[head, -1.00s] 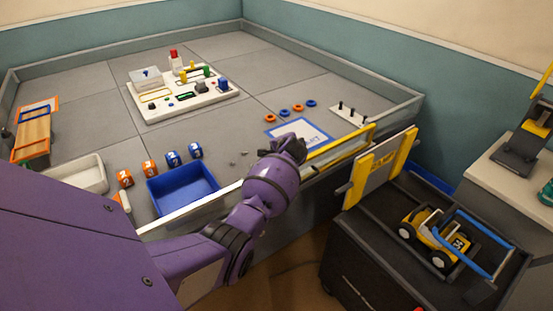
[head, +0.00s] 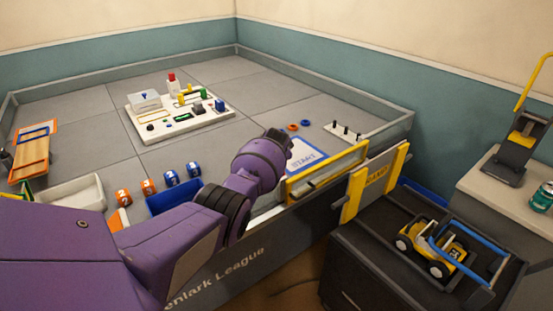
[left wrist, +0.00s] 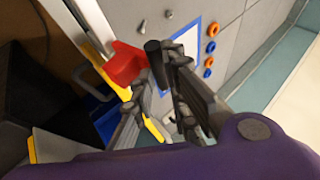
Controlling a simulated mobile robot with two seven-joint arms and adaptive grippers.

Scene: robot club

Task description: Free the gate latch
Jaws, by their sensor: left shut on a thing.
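In the left wrist view my left gripper (left wrist: 160,68) is shut on a black upright peg (left wrist: 153,48), which stands between the fingertips. A red block (left wrist: 124,66), seemingly part of the latch, sits right beside it at the field's edge. In the head view the gate (head: 325,174), a yellow-framed panel, stands in the field wall. My purple left arm reaches to the gate's left end, and its wrist hides the fingers and the latch there. My right gripper is in neither view.
A START mat (head: 304,155) lies behind the gate. A yellow-edged board (head: 376,182) stands just outside it, by a dark cart carrying a yellow toy vehicle (head: 437,247). A blue bin (head: 172,197) and white tray (head: 70,193) are left along the wall.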

